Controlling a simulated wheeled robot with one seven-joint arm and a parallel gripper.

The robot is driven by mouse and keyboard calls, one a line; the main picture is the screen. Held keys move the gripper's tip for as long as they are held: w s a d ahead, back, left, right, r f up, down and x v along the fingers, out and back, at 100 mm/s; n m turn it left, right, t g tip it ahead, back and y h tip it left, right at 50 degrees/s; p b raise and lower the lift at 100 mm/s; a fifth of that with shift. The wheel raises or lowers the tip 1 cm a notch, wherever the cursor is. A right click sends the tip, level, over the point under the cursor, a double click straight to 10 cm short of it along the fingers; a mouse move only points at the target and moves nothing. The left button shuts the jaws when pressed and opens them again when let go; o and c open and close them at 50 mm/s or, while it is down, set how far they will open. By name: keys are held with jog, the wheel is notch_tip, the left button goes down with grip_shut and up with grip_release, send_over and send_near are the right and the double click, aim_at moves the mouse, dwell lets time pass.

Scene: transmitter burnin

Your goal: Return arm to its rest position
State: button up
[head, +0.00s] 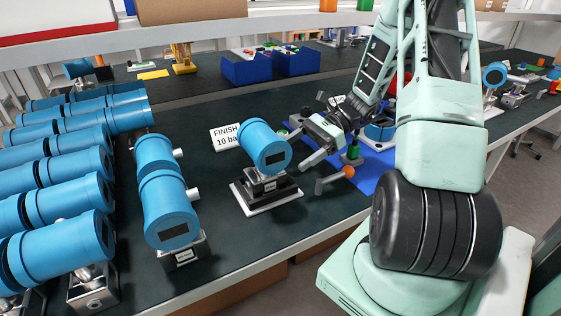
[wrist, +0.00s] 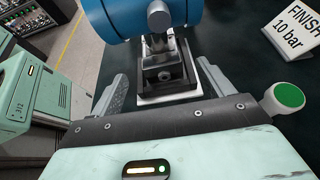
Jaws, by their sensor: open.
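My mint-green arm stands at the right of the head view and reaches over the bench. My gripper (head: 310,145) is low over the bench, just right of a blue transmitter (head: 265,147) on a black and white stand (head: 268,197). In the wrist view my gripper (wrist: 160,85) has its two fingers spread wide, with the transmitter (wrist: 128,15) and its silver base straight ahead between them. Nothing is held. I cannot tell whether a finger touches the stand.
A FINISH 10 bar sign (head: 225,137) stands behind the transmitter. Several blue transmitters (head: 60,190) fill the left of the bench. A blue mat (head: 376,165) with small fixtures lies behind my gripper, and blue bins (head: 247,70) stand on the far bench.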

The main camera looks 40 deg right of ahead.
jog(key=shift+v, duration=1.05)
